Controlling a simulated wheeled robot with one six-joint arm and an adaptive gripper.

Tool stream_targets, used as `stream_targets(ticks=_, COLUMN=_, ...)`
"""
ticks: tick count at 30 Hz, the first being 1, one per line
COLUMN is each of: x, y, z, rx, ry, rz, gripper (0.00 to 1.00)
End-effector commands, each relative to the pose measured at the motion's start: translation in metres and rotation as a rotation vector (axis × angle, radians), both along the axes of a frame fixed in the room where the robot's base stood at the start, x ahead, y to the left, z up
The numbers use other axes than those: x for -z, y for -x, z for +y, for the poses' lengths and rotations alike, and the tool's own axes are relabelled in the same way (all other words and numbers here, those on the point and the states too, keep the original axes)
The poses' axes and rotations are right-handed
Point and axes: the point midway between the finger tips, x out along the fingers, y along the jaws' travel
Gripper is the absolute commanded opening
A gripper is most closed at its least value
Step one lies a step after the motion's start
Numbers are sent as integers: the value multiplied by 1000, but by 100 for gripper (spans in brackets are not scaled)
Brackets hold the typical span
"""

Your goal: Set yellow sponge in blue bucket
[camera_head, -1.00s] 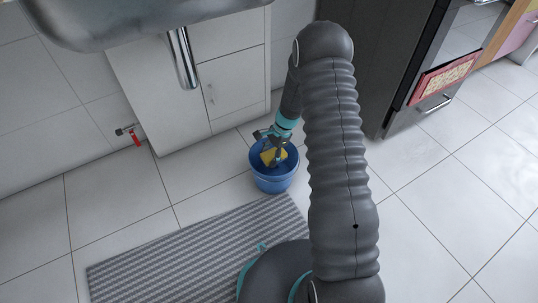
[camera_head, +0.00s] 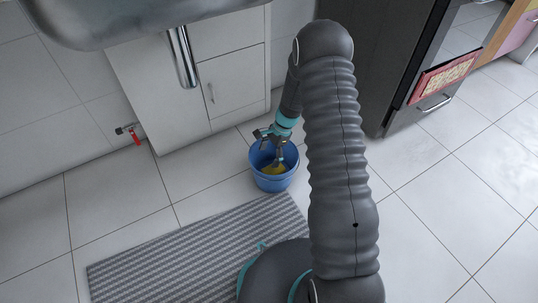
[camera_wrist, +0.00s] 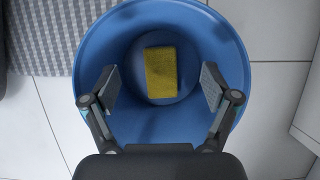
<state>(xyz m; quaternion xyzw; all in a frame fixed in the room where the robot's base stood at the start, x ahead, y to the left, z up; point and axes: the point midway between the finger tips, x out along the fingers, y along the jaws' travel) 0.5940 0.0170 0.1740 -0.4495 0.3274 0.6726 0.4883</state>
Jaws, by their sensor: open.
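The yellow sponge (camera_head: 274,169) lies inside the blue bucket (camera_head: 272,184), low down. In the wrist view the sponge (camera_wrist: 161,72) rests flat on the bucket's round bottom, apart from both fingers. The bucket's wall (camera_wrist: 120,125) surrounds it in that view. My gripper (camera_head: 276,158) is at the bucket's mouth, pointing down, with its fingers spread. In the wrist view my gripper (camera_wrist: 158,90) is open and empty, one finger on each side of the sponge's outline.
A grey striped mat (camera_head: 190,250) lies on the tiled floor in front of the bucket. A white cabinet (camera_head: 235,85) stands behind it, under a metal sink (camera_head: 140,22). A dark appliance (camera_head: 395,60) stands at right. Tiled floor (camera_head: 430,200) at right is clear.

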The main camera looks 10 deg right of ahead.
Motion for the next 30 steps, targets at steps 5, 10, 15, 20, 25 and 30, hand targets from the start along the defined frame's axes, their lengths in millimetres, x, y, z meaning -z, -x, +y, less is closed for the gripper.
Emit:
stream_targets(ticks=5, x=-9, y=0, z=0, rx=0, ry=0, rz=-1, gripper=86)
stream_targets(ticks=10, x=-31, y=0, z=0, rx=0, ry=0, rz=-1, gripper=86)
stream_targets(ticks=15, x=-52, y=0, z=0, rx=0, ry=1, rz=0, gripper=86)
stream_targets(ticks=20, x=-70, y=0, z=0, rx=-1, ry=1, rz=-1, gripper=86)
stream_targets(ticks=25, x=-70, y=0, z=0, rx=0, ry=0, rz=1, gripper=86)
stream_targets(ticks=30, x=-70, y=0, z=0, rx=0, ry=0, rz=0, gripper=86)
